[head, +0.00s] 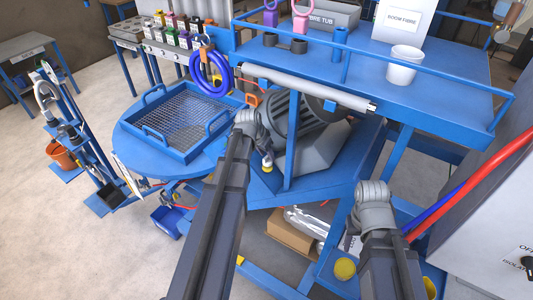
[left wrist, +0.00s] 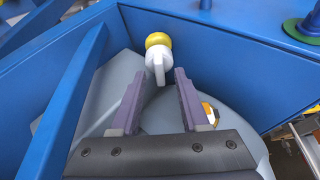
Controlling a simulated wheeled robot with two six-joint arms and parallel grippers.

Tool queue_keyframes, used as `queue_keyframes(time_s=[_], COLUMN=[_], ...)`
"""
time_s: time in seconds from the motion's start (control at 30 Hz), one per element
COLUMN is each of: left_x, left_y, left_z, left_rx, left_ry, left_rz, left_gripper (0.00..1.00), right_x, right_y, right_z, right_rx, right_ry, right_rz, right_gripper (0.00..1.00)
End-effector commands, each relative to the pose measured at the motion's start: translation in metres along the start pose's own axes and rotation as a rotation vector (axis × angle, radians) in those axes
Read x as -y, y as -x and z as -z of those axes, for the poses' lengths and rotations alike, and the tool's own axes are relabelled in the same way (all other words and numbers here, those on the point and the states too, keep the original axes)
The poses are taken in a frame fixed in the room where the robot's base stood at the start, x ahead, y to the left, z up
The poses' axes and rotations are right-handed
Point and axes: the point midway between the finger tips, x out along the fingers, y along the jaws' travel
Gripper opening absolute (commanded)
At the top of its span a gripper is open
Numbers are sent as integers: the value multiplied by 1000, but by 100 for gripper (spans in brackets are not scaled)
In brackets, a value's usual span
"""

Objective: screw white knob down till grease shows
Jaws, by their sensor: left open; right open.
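The white knob (left wrist: 158,66) sits on a yellow rounded piece (left wrist: 158,40) near the blue frame in the left wrist view. My left gripper (left wrist: 159,73) is open, its two dark fingers on either side of the knob's near end, with gaps showing. In the head view the yellow piece (head: 267,169) shows just beyond my left gripper (head: 265,158), beside the grey machine housing. I see no grease that I can make out. My right gripper (head: 372,195) is at the right, empty and away from the knob; its fingers are hard to make out.
A blue post (head: 290,150) and the grey motor housing (head: 318,150) stand close to my left gripper. A blue mesh tray (head: 185,125) lies at the left. A blue upper shelf (head: 440,82) holds a white bucket (head: 405,66). Red and blue hoses (head: 470,185) run at the right.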

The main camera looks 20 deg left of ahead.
Motion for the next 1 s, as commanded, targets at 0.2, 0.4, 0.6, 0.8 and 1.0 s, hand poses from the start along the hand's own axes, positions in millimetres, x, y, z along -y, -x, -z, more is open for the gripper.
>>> queue_keyframes(time_s=[0.2, 0.4, 0.6, 0.8, 1.0], left_x=[0, 0, 0, 0, 0], left_y=[29, 58, 72, 71, 71], left_z=[1, 2, 1, 0, 0], left_rx=[0, 0, 0, 0, 0], left_ry=[1, 1, 0, 0, 0], left_rz=[0, 0, 0, 0, 0], left_gripper=[45, 45, 45, 45, 45], right_x=[-3, -5, -6, -6, -6], right_y=[27, 53, 67, 66, 66], right_z=[-2, -3, -4, -4, -4], right_rx=[0, 0, 0, 0, 0], right_ry=[1, 2, 2, 2, 2], right_rz=[0, 0, 0, 0, 0], right_gripper=[50, 50, 50, 50, 50])
